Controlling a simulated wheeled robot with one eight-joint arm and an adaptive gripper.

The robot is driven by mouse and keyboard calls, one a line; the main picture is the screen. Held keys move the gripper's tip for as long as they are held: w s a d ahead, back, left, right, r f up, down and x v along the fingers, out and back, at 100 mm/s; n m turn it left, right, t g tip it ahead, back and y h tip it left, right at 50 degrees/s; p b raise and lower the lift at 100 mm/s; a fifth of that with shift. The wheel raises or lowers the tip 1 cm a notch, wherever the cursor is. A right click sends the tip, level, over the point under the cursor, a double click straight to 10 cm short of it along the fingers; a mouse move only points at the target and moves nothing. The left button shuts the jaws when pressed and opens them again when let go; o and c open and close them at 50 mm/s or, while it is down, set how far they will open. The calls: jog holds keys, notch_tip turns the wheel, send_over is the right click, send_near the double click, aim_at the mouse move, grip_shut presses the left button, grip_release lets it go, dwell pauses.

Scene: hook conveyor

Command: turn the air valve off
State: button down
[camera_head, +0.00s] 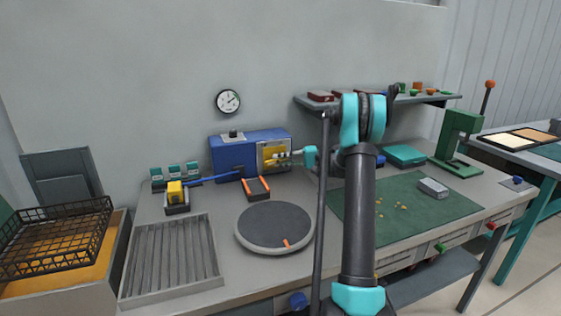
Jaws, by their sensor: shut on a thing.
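My gripper (284,157) is at the right front of the blue box (228,157) on the bench, pointing left. It is shut on a small yellow part (270,153) at a pale-framed panel of the box. The part is small in the view and partly covered by the fingers, so its exact shape and angle cannot be told. No part is clearly marked as the air valve. A round gauge (228,101) hangs on the wall above the box.
A grey turntable (275,225), a ribbed tray (172,262) and a yellow block (175,192) in a dark holder stand nearby. A shelf (425,100) is above right. A green mat (440,208) and a green press (457,140) are at right.

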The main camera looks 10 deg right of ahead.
jog(key=c, duration=1.4)
grip_release()
jog(key=v, duration=1.2)
